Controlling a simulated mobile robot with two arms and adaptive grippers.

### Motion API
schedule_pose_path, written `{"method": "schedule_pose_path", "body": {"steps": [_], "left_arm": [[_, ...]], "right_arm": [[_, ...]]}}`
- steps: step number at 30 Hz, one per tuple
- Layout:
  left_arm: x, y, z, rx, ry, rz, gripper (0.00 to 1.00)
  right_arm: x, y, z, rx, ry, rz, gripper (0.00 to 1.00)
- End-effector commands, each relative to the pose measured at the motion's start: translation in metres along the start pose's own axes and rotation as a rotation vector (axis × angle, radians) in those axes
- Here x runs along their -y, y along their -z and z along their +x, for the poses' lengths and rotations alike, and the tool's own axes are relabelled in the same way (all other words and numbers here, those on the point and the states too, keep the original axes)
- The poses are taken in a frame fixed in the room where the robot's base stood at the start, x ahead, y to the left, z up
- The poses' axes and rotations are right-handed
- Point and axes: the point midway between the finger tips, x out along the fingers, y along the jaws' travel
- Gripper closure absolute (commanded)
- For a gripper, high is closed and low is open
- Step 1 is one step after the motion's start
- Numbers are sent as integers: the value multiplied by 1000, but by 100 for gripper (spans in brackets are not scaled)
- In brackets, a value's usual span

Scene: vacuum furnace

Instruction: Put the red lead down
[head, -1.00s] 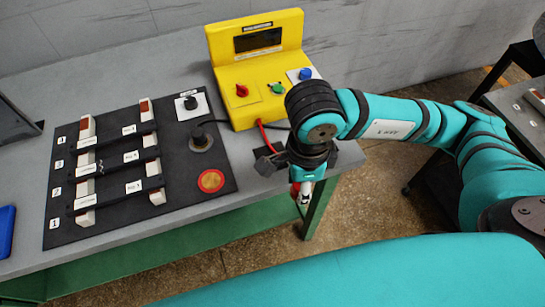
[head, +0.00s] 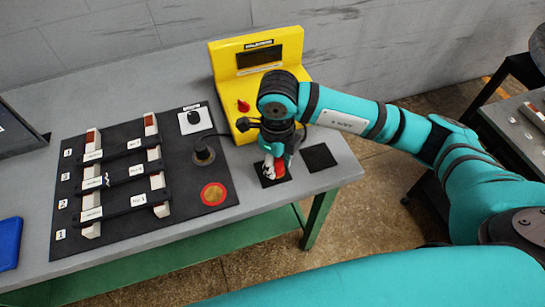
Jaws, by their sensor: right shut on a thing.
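The red lead's probe (head: 281,166) is held in my right gripper (head: 272,171), which points down at the left black square pad (head: 269,182). The probe is low over this pad; I cannot tell whether it touches. The gripper and wrist hide most of the lead. A second black square pad (head: 319,157) lies empty to the right. The yellow meter (head: 228,85) stands behind, partly hidden by my right arm. My left gripper is not in view.
A black board (head: 120,222) with several white-ended bars lies to the left. It carries a brass disc (head: 213,193), a round black post (head: 203,152) and a knob on a white plate (head: 194,118). The table's front edge is close to the pads.

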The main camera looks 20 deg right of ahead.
Motion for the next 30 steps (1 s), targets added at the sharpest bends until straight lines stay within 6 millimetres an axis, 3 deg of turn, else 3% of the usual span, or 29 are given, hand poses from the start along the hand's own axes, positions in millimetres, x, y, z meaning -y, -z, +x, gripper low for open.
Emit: {"method": "schedule_pose_path", "body": {"steps": [8, 15, 27, 28, 30], "left_arm": [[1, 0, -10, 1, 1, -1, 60], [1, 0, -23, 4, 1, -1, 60], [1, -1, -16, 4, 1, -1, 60], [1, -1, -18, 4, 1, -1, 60], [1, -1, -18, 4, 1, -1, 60]], "right_arm": [[18, -23, 1, 1, 1, 1, 100], [17, -21, 34, 0, -2, -1, 100], [17, -21, 43, 1, 0, -1, 100], [17, -21, 41, 1, 0, -1, 64], [17, -21, 41, 1, 0, -1, 54]]}}
